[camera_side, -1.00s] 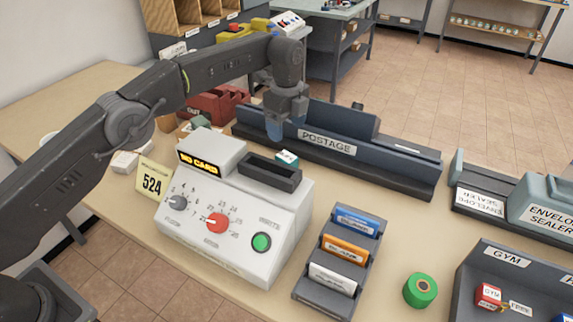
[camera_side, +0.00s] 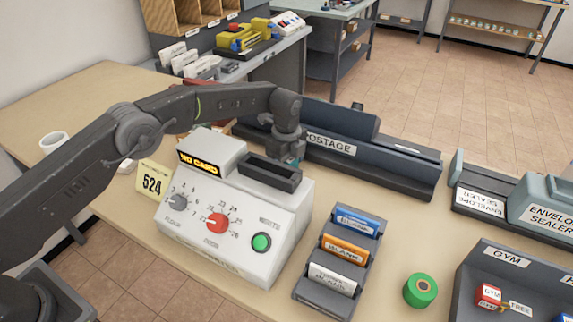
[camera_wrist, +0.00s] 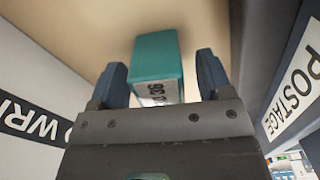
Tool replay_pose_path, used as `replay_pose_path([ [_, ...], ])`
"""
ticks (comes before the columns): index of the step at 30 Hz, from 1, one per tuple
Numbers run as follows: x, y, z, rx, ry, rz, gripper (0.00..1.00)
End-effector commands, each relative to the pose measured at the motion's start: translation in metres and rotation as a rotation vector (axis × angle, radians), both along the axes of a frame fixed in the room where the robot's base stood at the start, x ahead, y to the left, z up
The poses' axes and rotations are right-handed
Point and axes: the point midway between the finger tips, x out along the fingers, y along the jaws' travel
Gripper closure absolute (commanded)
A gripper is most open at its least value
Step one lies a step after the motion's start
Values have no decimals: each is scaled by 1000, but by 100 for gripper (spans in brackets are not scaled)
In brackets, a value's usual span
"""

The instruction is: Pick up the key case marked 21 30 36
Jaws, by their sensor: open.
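The key case is a teal block (camera_wrist: 157,56) with a white label. In the wrist view it lies between the two fingers of my gripper (camera_wrist: 161,68). Only the end of the label shows, and it seems to read 36; the rest is hidden behind the gripper body. The fingers stand apart on either side of the case, with a gap at each side. In the side view my gripper (camera_side: 292,155) is down behind the card machine, in front of the postage rack, and largely covers the case.
The card machine (camera_side: 226,238) reading NO CARD stands in front of my gripper. The POSTAGE rack (camera_side: 385,160) is close behind. A card holder (camera_side: 325,295), green tape roll (camera_side: 420,290) and 524 sign (camera_side: 152,184) sit around. Table between tape and rack is clear.

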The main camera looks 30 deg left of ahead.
Motion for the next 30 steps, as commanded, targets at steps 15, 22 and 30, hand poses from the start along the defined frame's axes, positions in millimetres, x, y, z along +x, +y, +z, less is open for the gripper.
replay_pose_path([
  [15, 0, 0, 0, 0, 0, 0, 61],
  [22, 0, 0, 1, 0, 0, 0, 83],
  [30, 0, 0, 2, 0, -1, 0, 83],
])
